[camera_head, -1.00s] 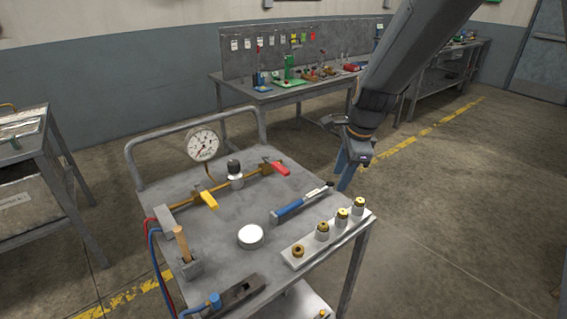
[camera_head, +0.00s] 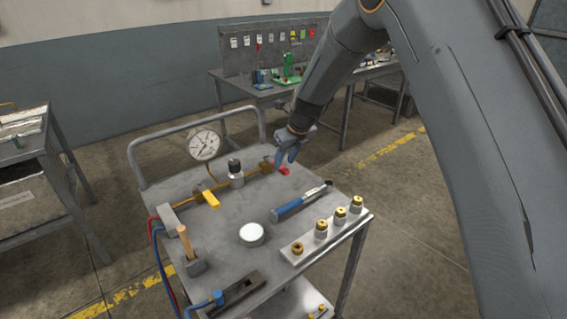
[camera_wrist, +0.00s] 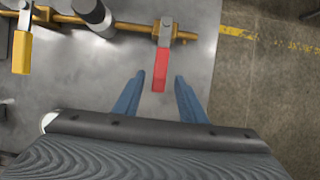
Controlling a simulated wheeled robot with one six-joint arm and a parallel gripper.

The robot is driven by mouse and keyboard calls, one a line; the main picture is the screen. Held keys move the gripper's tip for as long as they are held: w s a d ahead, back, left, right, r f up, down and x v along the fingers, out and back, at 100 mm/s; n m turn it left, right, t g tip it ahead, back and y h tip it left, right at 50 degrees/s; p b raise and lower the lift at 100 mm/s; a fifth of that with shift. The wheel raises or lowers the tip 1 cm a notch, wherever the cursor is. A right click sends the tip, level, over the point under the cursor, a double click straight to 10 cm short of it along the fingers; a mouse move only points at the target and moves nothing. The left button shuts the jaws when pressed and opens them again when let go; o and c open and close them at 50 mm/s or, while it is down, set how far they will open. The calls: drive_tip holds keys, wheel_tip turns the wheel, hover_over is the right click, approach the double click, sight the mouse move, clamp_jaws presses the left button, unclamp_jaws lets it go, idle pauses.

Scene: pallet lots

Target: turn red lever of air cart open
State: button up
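The air cart (camera_head: 223,225) is a grey metal cart with a brass pipe along its top. The red lever (camera_wrist: 160,70) is at the right end of the pipe; in the wrist view it points down, square to the pipe. It also shows in the head view (camera_head: 284,171), partly beside my gripper (camera_head: 285,163). In the wrist view my gripper (camera_wrist: 160,80) is open, with one blue finger on each side of the lever's end. Gaps show between the lever and both fingers. I cannot tell whether the fingertips are level with the lever in height.
A yellow lever (camera_head: 211,199), a black-capped regulator (camera_head: 236,174) and a dial gauge (camera_head: 204,145) are left of the red lever. A blue-handled tool (camera_head: 300,202) and a plate of brass fittings (camera_head: 321,230) lie in front. A workbench (camera_head: 262,95) stands behind.

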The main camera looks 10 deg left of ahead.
drive_tip(key=shift+x, duration=1.25)
drive_tip(key=shift+c, duration=0.3)
clamp_jaws()
